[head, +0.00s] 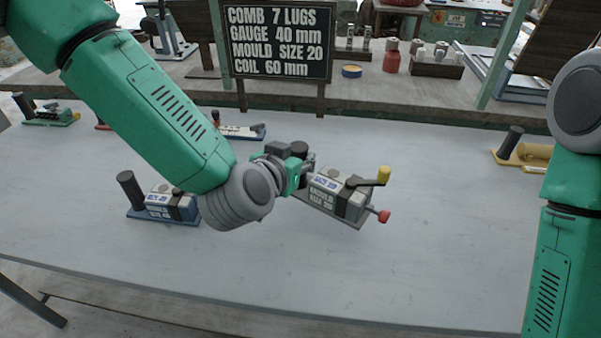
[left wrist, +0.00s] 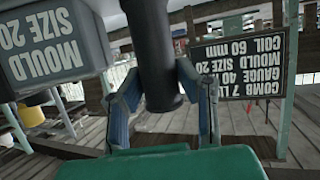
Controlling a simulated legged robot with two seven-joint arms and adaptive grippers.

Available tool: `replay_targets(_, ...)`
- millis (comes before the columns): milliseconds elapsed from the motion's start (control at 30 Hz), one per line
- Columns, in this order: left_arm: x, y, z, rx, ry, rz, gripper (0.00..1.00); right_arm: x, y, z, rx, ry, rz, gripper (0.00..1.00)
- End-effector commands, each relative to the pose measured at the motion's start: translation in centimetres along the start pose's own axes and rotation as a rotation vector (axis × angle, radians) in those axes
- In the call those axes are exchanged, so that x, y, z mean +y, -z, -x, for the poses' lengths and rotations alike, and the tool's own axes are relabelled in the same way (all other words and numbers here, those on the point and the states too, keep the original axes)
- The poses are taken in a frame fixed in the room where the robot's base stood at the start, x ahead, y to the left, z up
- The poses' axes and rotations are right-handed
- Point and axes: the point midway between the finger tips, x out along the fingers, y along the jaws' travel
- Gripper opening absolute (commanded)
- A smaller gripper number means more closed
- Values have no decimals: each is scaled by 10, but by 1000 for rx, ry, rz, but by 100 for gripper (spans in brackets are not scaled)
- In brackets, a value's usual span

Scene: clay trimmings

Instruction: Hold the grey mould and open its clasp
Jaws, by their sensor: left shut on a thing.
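The grey mould (head: 325,186), lettered MOULD SIZE 20, sits on its base plate in the middle of the table. A black strap crosses its right part. A black lever with a yellow knob (head: 384,175) and a red knob (head: 383,216) are at its right end. My left gripper (head: 307,163) is at the mould's left end, shut on its upright black handle (left wrist: 154,60). The mould's lettered side (left wrist: 50,40) shows upside down in the left wrist view. My right arm comes in at the right edge; its gripper is out of view.
A blue-based mould (head: 160,212) stands left, under my left arm. Another blue mould (head: 240,131) lies behind, and a yellow one (head: 522,154) at the far right. A black sign (head: 279,42) stands at the back. The table right of the grey mould is clear.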

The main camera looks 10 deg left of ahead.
Motion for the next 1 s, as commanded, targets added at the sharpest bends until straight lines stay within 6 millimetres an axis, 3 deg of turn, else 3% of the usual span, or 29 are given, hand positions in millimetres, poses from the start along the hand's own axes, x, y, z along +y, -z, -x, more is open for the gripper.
replay_targets(100, 1, 17, 6, 4, -1, 0, 0, 0, 0, 3, 0, 0, 0, 34)
replay_targets(233, 2, 19, 7, 2, -2, 0, 0, 0, 0, 0, 0, 0, 0, 34)
replay_targets(1000, 5, -22, -8, 1, -21, -3, 0, 0, -2, -28, 0, 0, 0, 34)
